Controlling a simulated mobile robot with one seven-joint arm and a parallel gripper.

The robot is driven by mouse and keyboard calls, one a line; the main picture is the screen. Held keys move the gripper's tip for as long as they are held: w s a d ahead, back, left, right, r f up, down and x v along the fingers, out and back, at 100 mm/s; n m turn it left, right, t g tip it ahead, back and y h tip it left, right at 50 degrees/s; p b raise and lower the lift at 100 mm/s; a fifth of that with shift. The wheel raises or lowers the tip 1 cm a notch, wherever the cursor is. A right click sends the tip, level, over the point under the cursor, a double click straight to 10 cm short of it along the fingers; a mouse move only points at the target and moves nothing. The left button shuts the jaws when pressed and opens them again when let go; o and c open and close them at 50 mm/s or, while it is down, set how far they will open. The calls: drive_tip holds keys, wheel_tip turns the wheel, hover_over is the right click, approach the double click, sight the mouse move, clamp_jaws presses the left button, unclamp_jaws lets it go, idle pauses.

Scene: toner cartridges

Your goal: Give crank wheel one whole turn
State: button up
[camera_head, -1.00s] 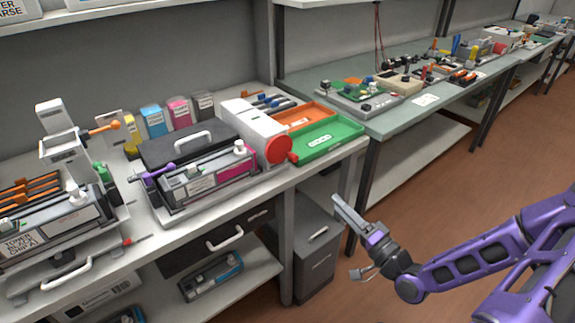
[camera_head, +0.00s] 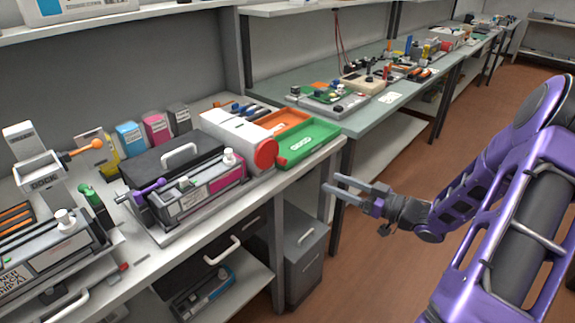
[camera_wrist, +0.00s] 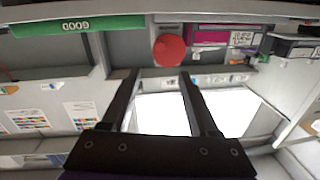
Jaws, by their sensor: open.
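A red crank wheel (camera_head: 265,153) is on the near right end of a white box-shaped machine (camera_head: 232,130) on the bench. A small red knob (camera_head: 282,161) shows at its right edge. The red wheel also shows in the wrist view (camera_wrist: 169,50), above and between my open fingers. My gripper (camera_head: 330,182) is open and empty, in the air in front of the bench edge. It is right of the wheel and lower in the head view, and does not touch it.
A green GOOD tray (camera_head: 309,142) and an orange tray (camera_head: 287,121) lie right of the machine. A printer unit with a purple lever (camera_head: 150,188) and a magenta cartridge (camera_head: 222,178) stands left. A grey cabinet (camera_head: 303,250) is below. The aisle is free.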

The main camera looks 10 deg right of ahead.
approach(272, 157)
drive_tip(key=w, duration=0.1)
drive_tip(key=w+a, duration=0.1)
drive_tip(key=w, duration=0.1)
drive_tip(key=w+a+b, duration=0.1)
drive_tip(key=shift+w+a+f, duration=0.15)
drive_tip(key=shift+a+f, duration=0.1)
drive_tip(key=shift+f, duration=0.15)
drive_tip(key=shift+c, duration=0.3)
clamp_jaws()
